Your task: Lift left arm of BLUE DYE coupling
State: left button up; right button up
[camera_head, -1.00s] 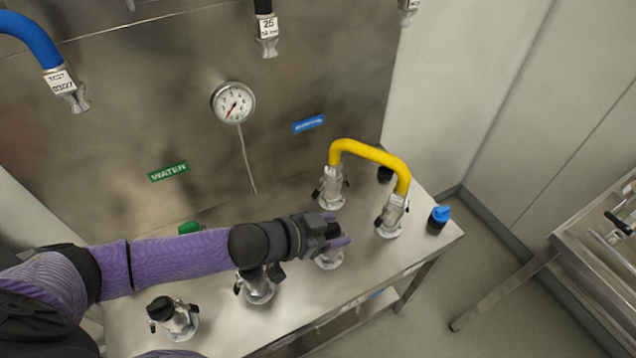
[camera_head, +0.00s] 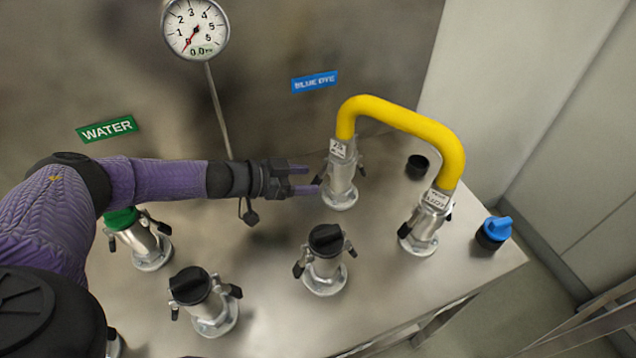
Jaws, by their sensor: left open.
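The BLUE DYE label (camera_head: 315,82) is on the steel back panel. Below it and slightly right stands the BLUE DYE coupling (camera_head: 341,182), a silver upright fitting joined to one end of a yellow hose (camera_head: 405,118). Its dark right arm shows at its side; its left arm is small and partly hidden by my fingertips. My left gripper (camera_head: 307,180), with purple fingers, comes in from the left and is open. Its fingertips point right, at the coupling's left side; I cannot tell whether they touch the left arm. My right gripper is not in view.
The yellow hose's other end joins a second coupling (camera_head: 424,228). Black-capped couplings (camera_head: 325,258) (camera_head: 205,302) stand in front, and a green-capped one (camera_head: 142,238) at left under the WATER label (camera_head: 107,129). A blue cap (camera_head: 494,233) and a black cap (camera_head: 417,167) lie at right.

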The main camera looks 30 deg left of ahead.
aim_at(316, 179)
pick_arm(q)
jog(key=x, duration=0.2)
jog(key=shift+w+d+f+b, duration=0.15)
jog(key=shift+d+f+b, duration=0.1)
jog(key=shift+b, duration=0.1)
jog(key=shift+w+d, duration=0.1)
jog(key=shift+w, duration=0.1)
jog(key=c, duration=0.8)
grip_shut()
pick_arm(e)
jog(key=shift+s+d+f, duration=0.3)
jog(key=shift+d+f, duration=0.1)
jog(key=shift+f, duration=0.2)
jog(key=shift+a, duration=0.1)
